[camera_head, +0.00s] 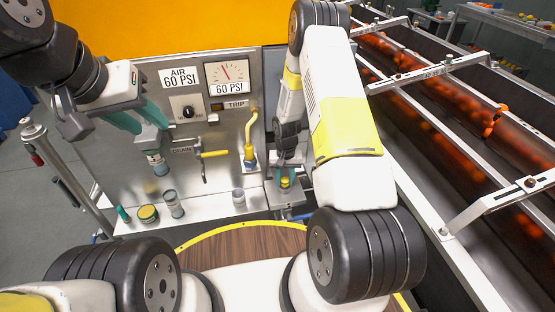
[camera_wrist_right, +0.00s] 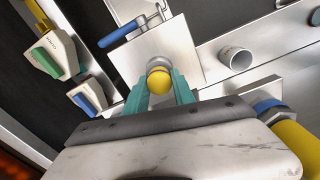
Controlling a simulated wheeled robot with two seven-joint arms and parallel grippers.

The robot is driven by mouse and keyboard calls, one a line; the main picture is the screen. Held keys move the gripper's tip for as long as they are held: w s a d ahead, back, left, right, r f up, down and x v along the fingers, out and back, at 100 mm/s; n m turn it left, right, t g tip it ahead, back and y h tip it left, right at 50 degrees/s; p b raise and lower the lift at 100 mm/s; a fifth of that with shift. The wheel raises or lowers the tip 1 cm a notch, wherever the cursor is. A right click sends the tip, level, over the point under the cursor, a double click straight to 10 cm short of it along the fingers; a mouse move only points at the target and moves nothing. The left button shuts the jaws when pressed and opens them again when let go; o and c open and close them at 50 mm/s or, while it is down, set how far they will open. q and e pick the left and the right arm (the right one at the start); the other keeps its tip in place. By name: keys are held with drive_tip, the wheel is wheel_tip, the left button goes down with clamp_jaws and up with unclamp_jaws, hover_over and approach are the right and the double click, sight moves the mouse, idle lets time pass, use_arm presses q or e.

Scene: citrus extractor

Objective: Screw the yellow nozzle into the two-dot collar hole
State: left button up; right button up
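The yellow nozzle (camera_head: 285,183) is low at the right end of the metal station, below my right gripper (camera_head: 288,165). In the right wrist view, its round yellow top (camera_wrist_right: 159,82) sits between the teal fingers of my right gripper (camera_wrist_right: 161,91), which appear closed against its sides. A grey metal ring (camera_wrist_right: 158,64) shows just beyond the nozzle, over a pale plate. I cannot tell how deep the nozzle sits, and no dot marks are readable.
The panel has a pressure gauge (camera_head: 228,76), a yellow lever (camera_head: 214,154) and a bent yellow pipe (camera_head: 250,135). A yellow-topped jar (camera_head: 148,214), a grey cylinder (camera_head: 173,204) and a white cup (camera_head: 239,198) stand on the shelf. A railed conveyor (camera_head: 430,130) runs along the right.

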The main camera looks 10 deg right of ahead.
drive_tip(key=shift+c, duration=0.4)
drive_tip(key=m, duration=0.6)
drive_tip(key=shift+m, duration=0.3)
drive_tip(key=m, duration=0.5)
drive_tip(key=shift+d, duration=0.1)
drive_tip(key=shift+s, duration=0.1)
drive_tip(key=o, duration=0.7)
